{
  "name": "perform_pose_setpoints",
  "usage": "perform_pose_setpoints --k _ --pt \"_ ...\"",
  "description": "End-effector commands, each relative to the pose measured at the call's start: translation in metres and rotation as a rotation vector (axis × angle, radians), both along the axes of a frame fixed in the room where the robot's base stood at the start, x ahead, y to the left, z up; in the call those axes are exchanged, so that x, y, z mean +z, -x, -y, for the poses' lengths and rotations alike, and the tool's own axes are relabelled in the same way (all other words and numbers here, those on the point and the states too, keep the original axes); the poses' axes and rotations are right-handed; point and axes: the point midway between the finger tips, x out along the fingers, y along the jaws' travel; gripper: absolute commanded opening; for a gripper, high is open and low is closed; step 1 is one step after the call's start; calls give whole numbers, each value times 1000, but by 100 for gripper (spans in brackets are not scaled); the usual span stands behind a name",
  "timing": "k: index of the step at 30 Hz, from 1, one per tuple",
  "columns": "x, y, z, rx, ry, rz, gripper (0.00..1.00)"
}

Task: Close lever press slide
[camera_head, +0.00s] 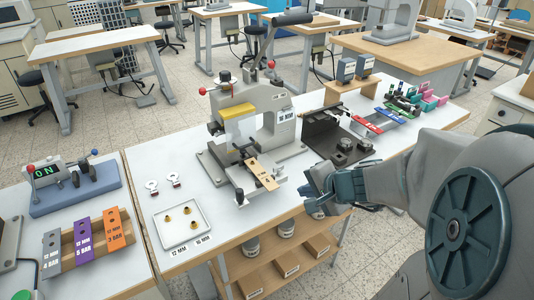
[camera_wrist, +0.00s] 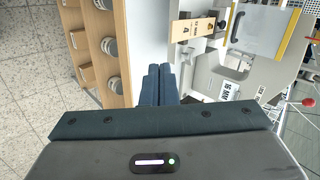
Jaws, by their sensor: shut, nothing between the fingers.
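The lever press (camera_head: 264,118) stands on the white table, grey, with a yellow strip on its front and a dark-handled lever (camera_head: 292,18) raised at the top. Its slide (camera_head: 258,178) sticks out toward the front and carries a light wooden plate (camera_head: 262,170). The wooden plate also shows in the wrist view (camera_wrist: 192,29), at the upper right. My gripper (camera_head: 318,190) is at the table's front edge, to the right of the slide and apart from it. In the wrist view my gripper (camera_wrist: 159,72) has its fingers together and empty, with the slide up and to the right.
A tray (camera_head: 181,222) with brass parts lies to the left of the press. A dark fixture (camera_head: 338,135) stands to its right, near my gripper. Colored blocks (camera_head: 88,236) sit farther left. A shelf (camera_head: 285,262) with cans and boxes is below the table.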

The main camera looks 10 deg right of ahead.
Motion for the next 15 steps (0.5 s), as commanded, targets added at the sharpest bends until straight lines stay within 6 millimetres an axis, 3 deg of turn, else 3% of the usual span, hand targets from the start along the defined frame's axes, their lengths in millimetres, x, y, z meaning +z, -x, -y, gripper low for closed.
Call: perform_pose_setpoints --k 6,15 --pt "-10 -6 22 -123 -37 7 0" --pt "-25 -22 17 -125 -40 4 0"
